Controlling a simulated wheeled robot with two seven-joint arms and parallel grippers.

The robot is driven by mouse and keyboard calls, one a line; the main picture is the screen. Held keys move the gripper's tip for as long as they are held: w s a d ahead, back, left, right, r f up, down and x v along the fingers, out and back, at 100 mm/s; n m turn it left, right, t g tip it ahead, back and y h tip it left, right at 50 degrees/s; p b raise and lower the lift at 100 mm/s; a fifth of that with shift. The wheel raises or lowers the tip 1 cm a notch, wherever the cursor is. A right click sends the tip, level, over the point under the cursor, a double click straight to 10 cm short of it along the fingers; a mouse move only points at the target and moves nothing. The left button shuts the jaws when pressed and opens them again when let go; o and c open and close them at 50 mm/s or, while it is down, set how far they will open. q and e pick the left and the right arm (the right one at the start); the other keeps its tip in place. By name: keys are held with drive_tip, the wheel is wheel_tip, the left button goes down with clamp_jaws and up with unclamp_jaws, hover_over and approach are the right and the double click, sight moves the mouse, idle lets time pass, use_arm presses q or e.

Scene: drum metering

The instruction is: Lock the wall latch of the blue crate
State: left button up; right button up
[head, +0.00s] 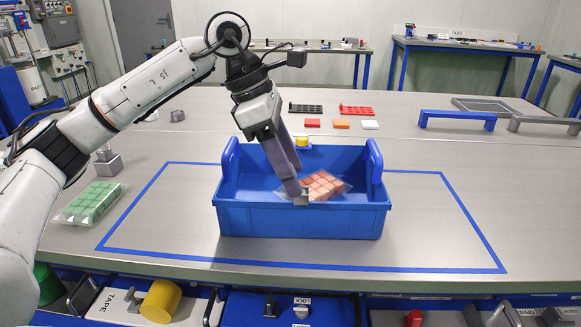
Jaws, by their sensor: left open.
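The blue crate (300,222) stands on the grey table inside a blue taped outline. It has a raised blue handle at its left end and another at its right end. A clear bag of reddish blocks (325,184) lies in it. My left gripper (300,199) points down over the crate, its tip in front of the bag near the front wall. It is open, with nothing seen between its fingers. A small yellow part (302,142) shows at the crate's back wall; I cannot tell if it is the latch. My right gripper is not in view.
A bag of green blocks (92,202) lies on the left. Red, orange and white pieces and black and red trays lie behind the crate. A blue bar handle (457,119) stands at the back right. The table right of the crate is clear. Drawers line the front edge.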

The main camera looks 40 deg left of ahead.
use_arm(q)
drive_tip(key=c, duration=1.1)
drive_tip(key=b, duration=0.1)
drive_tip(key=f+h+b, duration=0.1)
drive_tip(key=b, duration=0.1)
drive_tip(key=shift+s+a+t, duration=0.2)
drive_tip(key=shift+a+t, duration=0.1)
drive_tip(key=shift+s+a+t+h+b, duration=0.25)
drive_tip(key=shift+h+b, duration=0.25)
drive_tip(key=shift+b, duration=0.3)
drive_tip(key=shift+w+r, duration=0.1)
drive_tip(key=shift+r, duration=0.1)
drive_tip(key=shift+d, duration=0.1)
drive_tip(key=o, duration=1.1)
drive_tip(key=shift+r, duration=0.15)
